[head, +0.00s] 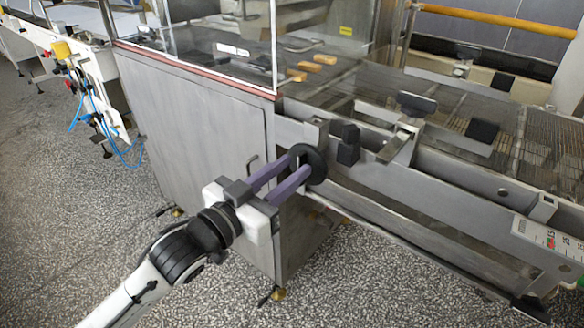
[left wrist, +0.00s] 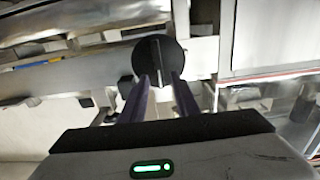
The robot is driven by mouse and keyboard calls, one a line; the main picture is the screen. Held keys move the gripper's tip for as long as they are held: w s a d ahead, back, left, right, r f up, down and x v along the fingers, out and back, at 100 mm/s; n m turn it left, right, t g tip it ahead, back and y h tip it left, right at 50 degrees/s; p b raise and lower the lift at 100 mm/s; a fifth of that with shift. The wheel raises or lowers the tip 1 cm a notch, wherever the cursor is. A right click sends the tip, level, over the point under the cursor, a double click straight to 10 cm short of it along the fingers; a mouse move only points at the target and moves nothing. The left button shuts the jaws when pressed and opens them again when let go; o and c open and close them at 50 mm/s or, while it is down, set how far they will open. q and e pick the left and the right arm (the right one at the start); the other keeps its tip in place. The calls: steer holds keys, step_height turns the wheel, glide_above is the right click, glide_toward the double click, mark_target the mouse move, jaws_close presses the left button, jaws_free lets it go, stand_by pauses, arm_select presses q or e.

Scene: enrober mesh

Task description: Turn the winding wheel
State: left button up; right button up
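The winding wheel (head: 317,160) is a dark round disc on the side rail of the conveyor machine, right of the grey cabinet. In the left wrist view the wheel (left wrist: 144,58) faces me, with a thin upright bar across its middle. My left gripper (head: 298,168) has two purple fingers pointing at the wheel. In the left wrist view the fingertips of my left gripper (left wrist: 160,79) stand apart at the wheel's lower part, one to each side of the bar's line. I cannot tell whether they touch the wheel. My right gripper is not in view.
The grey cabinet (head: 200,135) stands left of the wheel. Black knobs (head: 348,145) sit on the rail just right of it. The mesh belt (head: 460,105) lies behind, with a few brown pieces (head: 310,66) under the clear cover. Speckled floor (head: 80,220) is open at front left.

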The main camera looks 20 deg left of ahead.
arm_select(q)
steer(key=shift+w+d, duration=0.25)
steer(key=shift+w, duration=0.35)
jaws_close()
